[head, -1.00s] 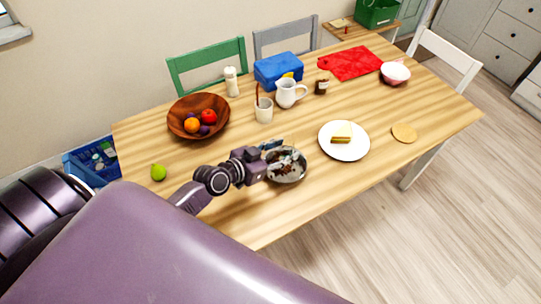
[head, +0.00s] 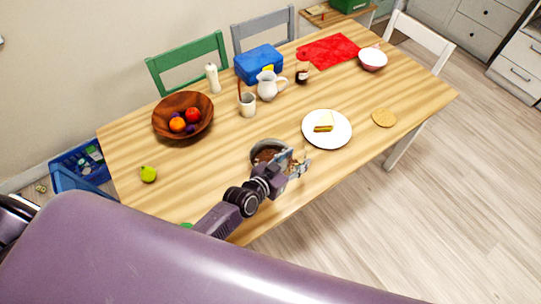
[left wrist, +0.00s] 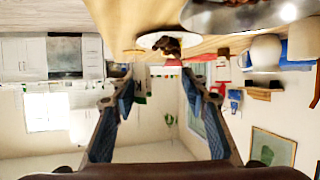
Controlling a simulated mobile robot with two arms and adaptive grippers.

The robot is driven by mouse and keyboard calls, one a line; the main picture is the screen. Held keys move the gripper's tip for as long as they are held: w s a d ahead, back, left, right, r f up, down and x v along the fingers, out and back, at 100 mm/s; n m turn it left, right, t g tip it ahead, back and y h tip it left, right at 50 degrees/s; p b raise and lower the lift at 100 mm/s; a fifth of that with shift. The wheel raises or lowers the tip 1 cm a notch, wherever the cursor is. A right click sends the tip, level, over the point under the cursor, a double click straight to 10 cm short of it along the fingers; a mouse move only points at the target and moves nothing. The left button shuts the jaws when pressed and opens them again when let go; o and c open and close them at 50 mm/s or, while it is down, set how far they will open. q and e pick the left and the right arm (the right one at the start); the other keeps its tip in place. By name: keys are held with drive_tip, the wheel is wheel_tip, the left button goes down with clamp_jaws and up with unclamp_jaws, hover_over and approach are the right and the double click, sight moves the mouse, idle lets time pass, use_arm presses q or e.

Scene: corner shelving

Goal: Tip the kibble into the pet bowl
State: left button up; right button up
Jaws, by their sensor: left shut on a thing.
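The metal pet bowl (head: 256,146) stands near the table's front edge in the head view, with brown stuff inside, likely kibble. My left gripper (head: 297,165) is at its right front side and hides part of it. In the left wrist view, a grey metal bowl (left wrist: 235,16) shows close at the top right. The left fingers (left wrist: 162,85) are set apart there, and a dark brown lump (left wrist: 172,46) shows beyond them. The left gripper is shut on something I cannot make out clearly. My right gripper is not in view.
A white plate (head: 343,136) with a sandwich (head: 324,122) lies right of the bowl. A cup (head: 247,106), white jug (head: 268,86) and wooden fruit bowl (head: 165,107) stand behind. The table's right front is mostly clear.

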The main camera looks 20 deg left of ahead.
use_arm(q)
drive_tip(key=shift+w+a+r+n+g+h+b, duration=0.15)
drive_tip(key=shift+a+n+h+b, duration=0.3)
drive_tip(key=shift+b, duration=0.65)
drive_tip(key=shift+w+a+f+n+g+h+b, duration=0.1)
drive_tip(key=shift+w+a+n+h+b, duration=0.2)
drive_tip(key=shift+n+b, duration=0.65)
drive_tip(key=shift+w+a+r+n+g+h+b, duration=0.1)
drive_tip(key=shift+a+n+h+b, duration=0.35)
drive_tip(key=shift+b, duration=0.85)
drive_tip(key=n+h+b, duration=0.1)
drive_tip(key=n+b, duration=0.2)
drive_tip(key=a+n+h+b, duration=0.1)
drive_tip(key=n+h+b, duration=0.1)
drive_tip(key=n+b, duration=0.1)
drive_tip(key=w+a+n+t+h+b, duration=0.1)
drive_tip(key=n+b, duration=0.3)
drive_tip(key=shift+a+h, duration=0.25)
drive_tip(key=shift+h, duration=0.15)
drive_tip(key=shift+w+a+r+n+t+h+b, duration=0.15)
drive_tip(key=shift+a+r+n+t+b, duration=0.15)
drive_tip(key=shift+n+b, duration=0.4)
drive_tip(key=shift+s+a+r+n+t+h+b, duration=0.1)
drive_tip(key=shift+a+r+n+t+h+b, duration=0.2)
drive_tip(key=shift+n+b, duration=0.4)
idle(1.6)
drive_tip(key=shift+d, duration=0.15)
